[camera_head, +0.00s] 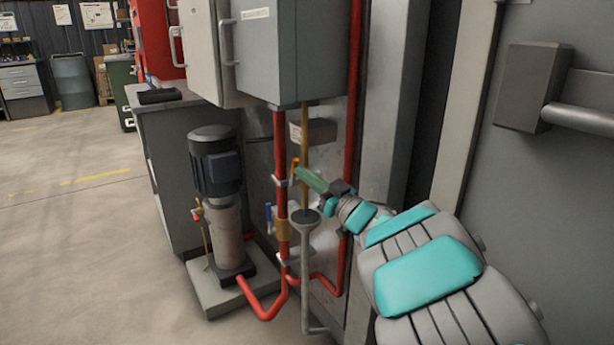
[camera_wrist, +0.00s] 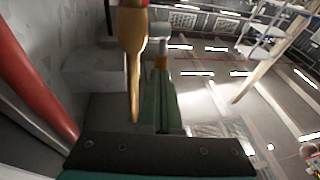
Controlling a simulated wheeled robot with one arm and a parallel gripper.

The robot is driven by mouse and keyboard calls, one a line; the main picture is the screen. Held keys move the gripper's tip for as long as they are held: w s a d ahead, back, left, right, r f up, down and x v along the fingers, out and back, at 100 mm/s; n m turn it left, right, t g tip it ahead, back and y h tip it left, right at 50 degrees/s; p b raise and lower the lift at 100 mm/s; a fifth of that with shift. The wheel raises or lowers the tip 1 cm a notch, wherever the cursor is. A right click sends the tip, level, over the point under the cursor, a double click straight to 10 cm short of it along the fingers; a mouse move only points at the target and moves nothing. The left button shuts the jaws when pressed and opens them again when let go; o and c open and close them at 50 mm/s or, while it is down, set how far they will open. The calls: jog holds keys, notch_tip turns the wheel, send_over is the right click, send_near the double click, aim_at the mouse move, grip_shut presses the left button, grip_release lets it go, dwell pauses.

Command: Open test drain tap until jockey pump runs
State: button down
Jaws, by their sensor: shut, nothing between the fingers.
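The test drain tap shows as a small orange-yellow part (camera_head: 295,165) beside the red riser in the head view; its setting cannot be told. My gripper (camera_head: 301,173), with green fingers, is shut and empty with its tips at or very near that part; contact cannot be told. In the wrist view, my fingers (camera_wrist: 161,88) point at a small orange piece (camera_wrist: 161,62). A brass-coloured pipe (camera_wrist: 130,45) stands close beside them there, and shows above my gripper in the head view (camera_head: 304,125). The jockey pump (camera_head: 219,180), with a dark motor, stands left; whether it runs cannot be told.
A grey funnel (camera_head: 305,222) on a drain pipe sits below my gripper. Red pipes (camera_head: 281,150) run close by, and a blue lever (camera_head: 268,217) is left of them. Grey control cabinets (camera_head: 265,55) hang above. Open floor (camera_head: 75,200) lies to the left.

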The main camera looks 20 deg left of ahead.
jog(key=w+a+r+h+p, duration=0.1)
jog(key=p, duration=0.3)
jog(key=shift+r+g+p, duration=0.15)
jog(key=shift+g+p, duration=0.15)
jog(key=shift+p, duration=0.1)
